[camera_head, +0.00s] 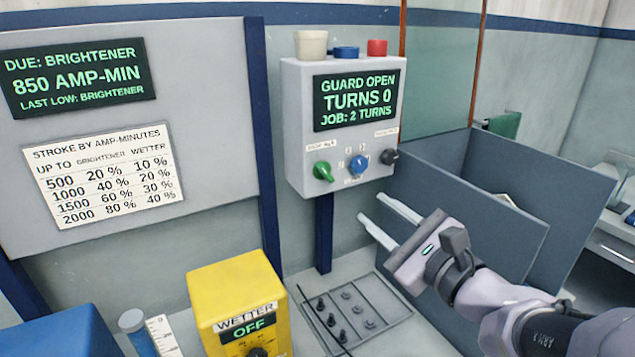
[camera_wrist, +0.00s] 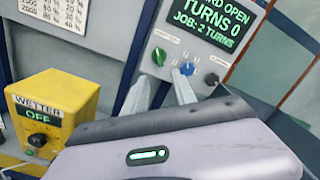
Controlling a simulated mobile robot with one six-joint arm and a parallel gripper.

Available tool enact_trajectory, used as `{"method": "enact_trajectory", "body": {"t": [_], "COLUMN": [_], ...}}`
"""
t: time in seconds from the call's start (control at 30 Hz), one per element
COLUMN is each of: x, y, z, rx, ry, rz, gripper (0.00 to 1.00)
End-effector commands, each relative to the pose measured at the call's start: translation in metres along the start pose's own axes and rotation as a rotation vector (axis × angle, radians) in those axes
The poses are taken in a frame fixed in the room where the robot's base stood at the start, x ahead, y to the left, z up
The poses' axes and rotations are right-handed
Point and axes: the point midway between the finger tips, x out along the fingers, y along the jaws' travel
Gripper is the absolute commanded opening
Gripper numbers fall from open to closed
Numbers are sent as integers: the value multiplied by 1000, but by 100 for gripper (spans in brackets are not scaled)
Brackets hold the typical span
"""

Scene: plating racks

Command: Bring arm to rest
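My gripper (camera_head: 388,220) is raised in front of the grey control box (camera_head: 294,130), below and right of its knobs. Its two pale fingers are apart with nothing between them. In the wrist view the fingers (camera_wrist: 160,95) point toward the box's green knob (camera_wrist: 159,56) and blue knob (camera_wrist: 187,68), and I see no clear contact. My arm reaches in from the lower right. The box display (camera_head: 355,100) reads "GUARD OPEN, TURNS 0, JOB: 2 TURNS".
A yellow wetter box (camera_head: 215,285) reading "OFF" stands at the lower left. A flat panel with pegs (camera_head: 375,322) lies below my gripper. A grey open-topped tank (camera_head: 500,232) stands close behind my arm. A wall board (camera_head: 215,130) carries signs.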

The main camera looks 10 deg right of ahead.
Motion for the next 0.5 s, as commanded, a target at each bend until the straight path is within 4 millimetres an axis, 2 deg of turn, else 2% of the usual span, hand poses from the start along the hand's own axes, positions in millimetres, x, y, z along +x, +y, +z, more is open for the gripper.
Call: {"method": "enact_trajectory", "body": {"t": [0.13, 0.4, 0.47, 0.5], "x": [-15, -16, -16, -14], "y": [3, 2, 8, 21], "z": [-4, -2, 0, 6], "rx": [-1, 0, -12, -38], "ry": [2, 2, 0, -4], "rz": [0, 2, 25, 71], "gripper": [33, 33, 33, 33]}}
